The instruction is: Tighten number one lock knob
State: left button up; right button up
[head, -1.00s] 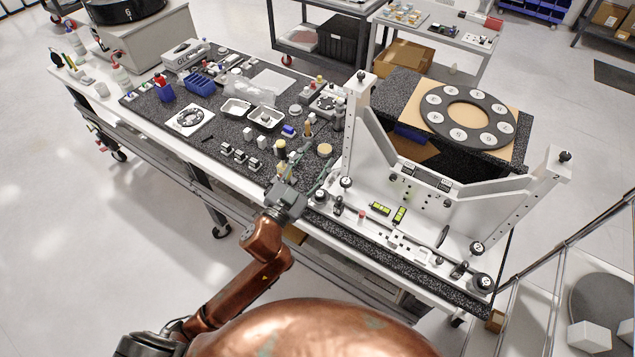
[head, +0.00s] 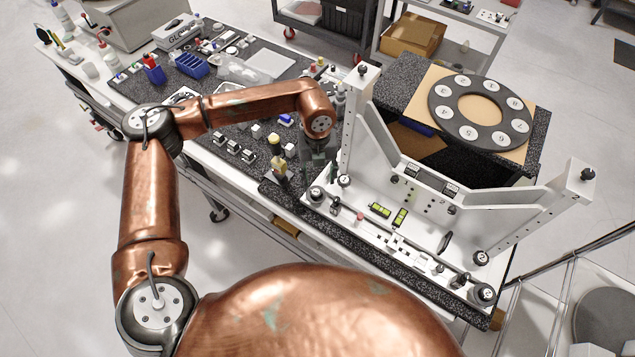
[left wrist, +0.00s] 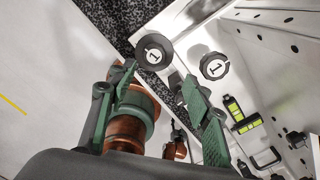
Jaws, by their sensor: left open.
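The mirror fixture (head: 400,207) stands at the right end of the bench. Two round black knobs with white discs marked 1 show in the left wrist view: one on the left (left wrist: 153,52), one on the right (left wrist: 214,66). I cannot tell which is the lock knob. In the head view, one knob (head: 316,195) sits at the base's left corner and another (head: 344,180) by the left upright. My left gripper (head: 319,158) is above and behind them, partly hidden by its wrist. Its green fingers (left wrist: 159,76) are open, apart from both knobs. My right gripper is out of view.
The tall left upright (head: 356,120) is close beside my left gripper. Two green levels (head: 390,214) lie on the base. Several small blocks and bottles stand on the dark mat (head: 205,140) to the left. A numbered black ring (head: 437,108) lies behind the fixture.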

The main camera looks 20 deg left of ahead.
aim_at(316, 191)
pick_arm(q)
jog(key=shift+w+a+f, duration=0.15)
jog(key=shift+a, duration=0.35)
notch_tip(316, 191, down, 7)
jog(key=shift+f+p, duration=0.15)
jog(key=shift+p, duration=0.45)
jog(key=shift+c, duration=0.5)
jog(key=c, duration=1)
jog(key=shift+c, duration=0.2)
